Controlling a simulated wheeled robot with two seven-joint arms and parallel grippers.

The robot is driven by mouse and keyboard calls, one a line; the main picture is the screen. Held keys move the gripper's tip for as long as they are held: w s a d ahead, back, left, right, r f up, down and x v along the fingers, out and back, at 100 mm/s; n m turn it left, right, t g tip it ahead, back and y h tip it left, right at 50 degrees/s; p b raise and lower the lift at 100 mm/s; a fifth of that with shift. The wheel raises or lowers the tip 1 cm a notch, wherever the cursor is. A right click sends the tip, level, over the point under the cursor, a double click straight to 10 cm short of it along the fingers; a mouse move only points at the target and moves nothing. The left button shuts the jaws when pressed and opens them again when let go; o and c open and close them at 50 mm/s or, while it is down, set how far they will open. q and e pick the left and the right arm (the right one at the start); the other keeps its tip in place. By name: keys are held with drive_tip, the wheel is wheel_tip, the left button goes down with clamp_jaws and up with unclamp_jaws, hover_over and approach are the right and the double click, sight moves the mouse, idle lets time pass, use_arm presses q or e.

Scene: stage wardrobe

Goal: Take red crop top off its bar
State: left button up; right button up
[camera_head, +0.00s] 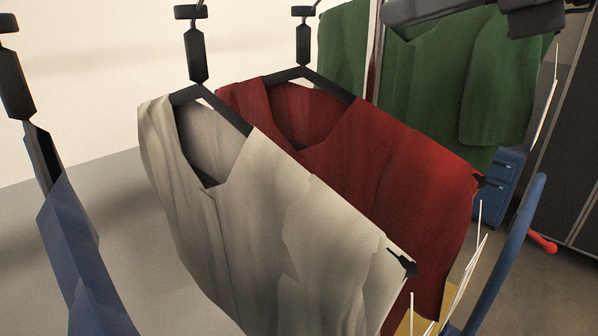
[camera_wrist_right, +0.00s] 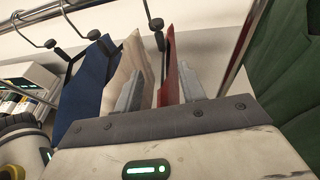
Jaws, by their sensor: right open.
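The red crop top (camera_head: 400,165) hangs on a black hanger (camera_head: 305,75) behind a cream top. In the right wrist view the red crop top (camera_wrist_right: 172,65) is seen edge-on, its hanger hook going up towards the metal bar (camera_wrist_right: 70,8). My right gripper (camera_wrist_right: 161,76) is open, its grey fingers apart, with the red edge showing between them; I cannot tell whether they touch it. In the head view my right gripper (camera_head: 425,11) is cut off by the top edge. The bar is out of the head view. My left gripper is not in view.
The cream top (camera_head: 260,215) hangs close in front of the red one. A blue garment (camera_head: 75,260) hangs at the left, and green garments (camera_head: 440,75) at the right. A blue case (camera_head: 508,175) and a curved blue tube (camera_head: 512,250) stand lower right. Grey floor is open at lower left.

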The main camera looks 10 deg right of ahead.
sight(304, 67)
drive_tip(key=x, duration=0.7)
drive_tip(key=shift+w+a+f+p, duration=0.15)
drive_tip(key=shift+a+p, duration=0.25)
drive_tip(key=shift+d+p+x, duration=0.25)
drive_tip(key=shift+p+x, duration=0.35)
drive_tip(key=shift+x, duration=2.35)
drive_tip(key=shift+w, duration=0.15)
clamp_jaws()
